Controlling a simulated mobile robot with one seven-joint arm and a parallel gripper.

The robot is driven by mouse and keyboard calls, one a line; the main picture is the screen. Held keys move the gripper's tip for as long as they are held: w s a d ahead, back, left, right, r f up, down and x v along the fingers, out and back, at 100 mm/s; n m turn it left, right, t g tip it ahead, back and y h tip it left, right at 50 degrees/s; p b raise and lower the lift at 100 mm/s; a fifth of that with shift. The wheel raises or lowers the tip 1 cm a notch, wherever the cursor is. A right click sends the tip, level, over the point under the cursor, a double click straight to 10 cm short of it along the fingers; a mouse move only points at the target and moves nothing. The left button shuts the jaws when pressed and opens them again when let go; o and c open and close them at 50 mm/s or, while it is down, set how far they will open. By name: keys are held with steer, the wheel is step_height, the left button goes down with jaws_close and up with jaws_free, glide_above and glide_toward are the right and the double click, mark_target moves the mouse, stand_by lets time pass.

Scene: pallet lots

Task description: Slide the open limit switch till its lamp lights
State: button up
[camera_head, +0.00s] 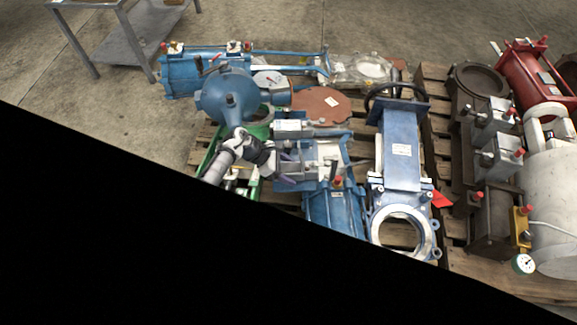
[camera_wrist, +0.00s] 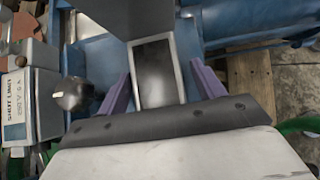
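My gripper (camera_head: 284,172) is over the blue valve assembly in the middle of the pallet. In the wrist view its two purple fingers (camera_wrist: 162,88) stand apart, with a pale-edged dark rectangular part (camera_wrist: 155,75) of the valve showing between them. I cannot tell whether they touch it. A grey box labelled "SHUT LIMIT" (camera_wrist: 18,105) is at the left, with a black round knob (camera_wrist: 72,93) beside it. A grey box (camera_head: 292,128) also shows in the head view just above my gripper; its label is unreadable. I cannot make out the open limit switch or a lit lamp.
A blue domed actuator (camera_head: 228,97) stands close to my arm. A blue gate valve with a handwheel (camera_head: 402,150) is to the right. Brown and grey valves (camera_head: 495,155) crowd the right pallet. Black covers the lower left of the head view. Open floor (camera_head: 270,25) lies behind.

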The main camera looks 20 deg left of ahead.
steer(key=shift+r, duration=0.25)
steer(key=shift+a+r, duration=0.3)
steer(key=shift+r, duration=0.1)
steer(key=p+v, duration=0.2)
steer(key=v, duration=1)
steer(key=shift+s+a+r, duration=0.2)
steer(key=shift+a, duration=0.1)
steer(key=shift+w, duration=0.1)
